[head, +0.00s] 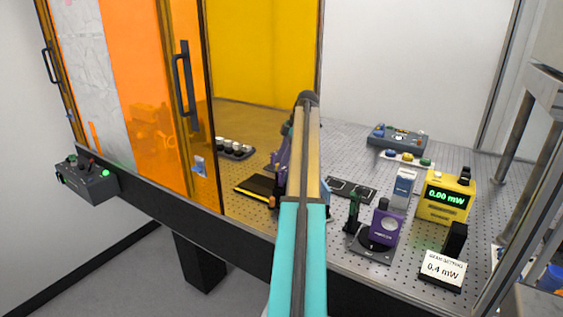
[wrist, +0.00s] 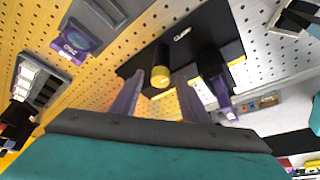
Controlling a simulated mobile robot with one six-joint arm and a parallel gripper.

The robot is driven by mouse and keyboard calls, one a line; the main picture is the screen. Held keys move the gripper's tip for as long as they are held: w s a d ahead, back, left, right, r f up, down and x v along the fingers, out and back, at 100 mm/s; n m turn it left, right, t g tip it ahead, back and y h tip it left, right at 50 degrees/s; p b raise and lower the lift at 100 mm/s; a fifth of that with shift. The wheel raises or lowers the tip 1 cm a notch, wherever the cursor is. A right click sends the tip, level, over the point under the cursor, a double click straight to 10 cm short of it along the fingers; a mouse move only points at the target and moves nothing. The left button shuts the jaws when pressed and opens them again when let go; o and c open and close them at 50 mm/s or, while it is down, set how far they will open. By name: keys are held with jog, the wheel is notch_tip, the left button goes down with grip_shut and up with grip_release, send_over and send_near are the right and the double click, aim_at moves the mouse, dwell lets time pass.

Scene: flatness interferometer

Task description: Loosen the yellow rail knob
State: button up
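The yellow rail knob (wrist: 160,77), a short round knob with a dark upper part, shows in the wrist view in front of a black plate marked "CLAMP" (wrist: 205,30). My gripper (wrist: 157,92) has its two grey-purple fingers apart, one on each side below the knob. Gaps show between knob and fingers, and I see no contact. In the head view my arm hides the knob and most of my gripper. A black and yellow rail piece (head: 256,189) lies just left of my arm there.
A black and purple post (wrist: 217,84) stands close right of my gripper. On the perforated bench are a purple device (head: 386,227), a yellow meter (head: 446,203) reading 0.00 mW and a card (head: 442,269) reading 0.4 mW. An orange door panel (head: 150,100) stands left.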

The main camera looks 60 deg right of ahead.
jog(key=p+v, duration=1.1)
jog(key=v, duration=0.2)
jog(key=shift+r, duration=0.4)
dwell(0.7)
dwell(0.7)
